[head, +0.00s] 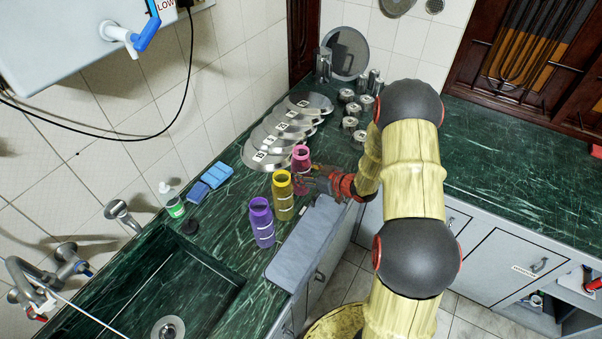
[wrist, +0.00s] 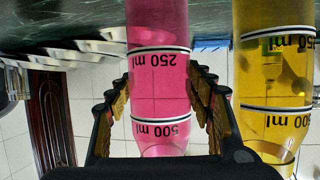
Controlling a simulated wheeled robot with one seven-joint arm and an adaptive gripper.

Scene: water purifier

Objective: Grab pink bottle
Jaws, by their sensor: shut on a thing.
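The pink bottle (head: 301,156) stands on the green counter in the head view, behind the yellow bottle (head: 283,195) and the purple bottle (head: 262,222). My gripper (head: 305,180) reaches it from the right, and its lower part is partly hidden there. In the wrist view, which is upside down, the pink bottle (wrist: 160,85) fills the middle, with 250 ml and 500 ml marks. My gripper (wrist: 160,92) has a finger on each side of it, shut on it. The yellow bottle (wrist: 275,75) stands close beside it at the right of the wrist view.
A sink (head: 165,285) lies at the front left. Several metal lids (head: 290,130) lie behind the bottles, with metal canisters (head: 350,125) to their right. Blue sponges (head: 210,180) are left of the bottles. A grey cloth (head: 305,240) hangs at the counter's front edge.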

